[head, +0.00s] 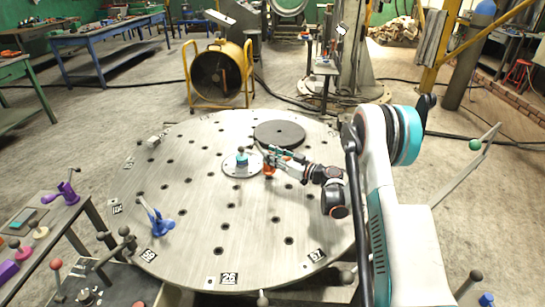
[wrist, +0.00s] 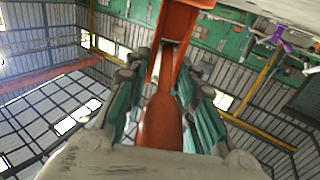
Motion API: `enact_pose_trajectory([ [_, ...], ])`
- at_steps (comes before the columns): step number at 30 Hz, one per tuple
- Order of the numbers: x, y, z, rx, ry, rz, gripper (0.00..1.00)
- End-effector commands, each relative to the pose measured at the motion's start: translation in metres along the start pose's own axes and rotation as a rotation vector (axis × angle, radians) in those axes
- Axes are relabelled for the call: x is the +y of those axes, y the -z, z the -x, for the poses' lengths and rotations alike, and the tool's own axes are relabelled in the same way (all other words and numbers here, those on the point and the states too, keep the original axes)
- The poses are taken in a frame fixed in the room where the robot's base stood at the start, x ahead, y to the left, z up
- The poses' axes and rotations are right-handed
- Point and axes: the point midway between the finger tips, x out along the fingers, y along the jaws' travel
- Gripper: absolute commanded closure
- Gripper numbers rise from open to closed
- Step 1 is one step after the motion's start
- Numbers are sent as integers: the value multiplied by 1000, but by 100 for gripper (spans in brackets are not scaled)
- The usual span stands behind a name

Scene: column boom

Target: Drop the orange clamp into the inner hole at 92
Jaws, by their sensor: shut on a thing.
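My gripper (head: 272,154) is over the round metal table (head: 190,225), close to its central hub, with the arm reaching in from the right. It is shut on the orange clamp (head: 268,170), which shows as a small orange patch below the fingers. In the wrist view the orange clamp (wrist: 163,122) runs between the teal fingers of my gripper (wrist: 160,100). The clamp's lower end is too small to place against the table. Several dark holes lie in rings on the table.
A teal-topped piece (head: 241,158) stands on the hub left of my gripper. A dark disc (head: 279,133) lies behind it. A blue clamp (head: 156,220) stands at the table's left. A side bench (head: 45,232) at left holds a purple clamp (head: 68,191). The table's front is mostly clear.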

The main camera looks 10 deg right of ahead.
Motion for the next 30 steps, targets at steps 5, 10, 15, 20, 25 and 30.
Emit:
enact_pose_trajectory([
  [5, 0, 0, 0, 1, 0, -1, 100],
  [10, 0, 0, 0, 1, 0, -1, 100],
  [15, 0, -1, 0, 1, 0, -1, 100],
  [20, 0, -4, 0, 1, 0, -1, 100],
  [25, 0, -9, 0, 1, 0, -1, 100],
  [30, 0, -14, 0, 1, 0, -1, 100],
])
